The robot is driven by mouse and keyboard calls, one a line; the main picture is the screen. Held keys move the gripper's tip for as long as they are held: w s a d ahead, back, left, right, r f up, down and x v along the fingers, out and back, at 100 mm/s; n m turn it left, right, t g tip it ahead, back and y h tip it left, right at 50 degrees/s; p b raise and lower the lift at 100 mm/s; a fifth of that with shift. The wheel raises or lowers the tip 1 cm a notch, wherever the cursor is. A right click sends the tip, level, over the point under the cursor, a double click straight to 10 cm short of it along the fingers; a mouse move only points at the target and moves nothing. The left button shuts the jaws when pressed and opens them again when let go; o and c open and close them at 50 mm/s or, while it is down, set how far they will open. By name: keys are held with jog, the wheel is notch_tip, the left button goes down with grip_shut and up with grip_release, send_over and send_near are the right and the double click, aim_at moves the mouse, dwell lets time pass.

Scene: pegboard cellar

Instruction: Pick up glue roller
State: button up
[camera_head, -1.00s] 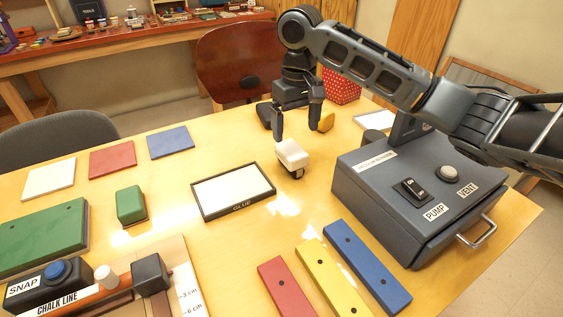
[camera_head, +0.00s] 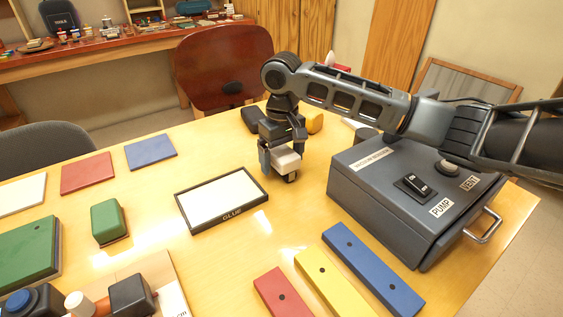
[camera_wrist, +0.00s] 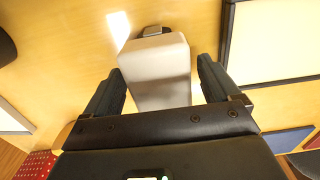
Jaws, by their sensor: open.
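The glue roller (camera_head: 286,161) is a white block with a dark roller under it, standing on the yellow table just right of the glue tray. My gripper (camera_head: 282,167) is lowered over it with the fingers apart. In the wrist view the white roller body (camera_wrist: 157,72) lies between the two open fingertips of my gripper (camera_wrist: 160,85), and some gap shows on each side. The gripper partly hides the roller's upper part in the head view.
The black-framed glue tray (camera_head: 222,200) lies to the left. The grey pump box (camera_head: 400,195) stands close on the right. A yellow object (camera_head: 315,121) and a dark object (camera_head: 252,119) are behind. Red, yellow and blue bars (camera_head: 372,268) lie in front.

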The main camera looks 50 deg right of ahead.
aim_at(281, 151)
jog(key=shift+f, duration=0.95)
jog(key=c, duration=1.2)
jog(key=shift+r, duration=0.15)
jog(key=shift+c, duration=0.2)
jog(key=shift+r+p, duration=0.75)
jog(key=shift+p, duration=0.15)
notch_tip(281, 151, up, 3)
jog(key=p, duration=0.3)
jog(key=shift+r+p, duration=0.15)
jog(key=shift+p, duration=0.15)
jog(key=s+a+r+p, duration=0.4)
jog(key=s+r+p, duration=0.2)
jog(key=s, duration=0.4)
jog(key=shift+s+a, duration=0.2)
jog(key=shift+s, duration=0.2)
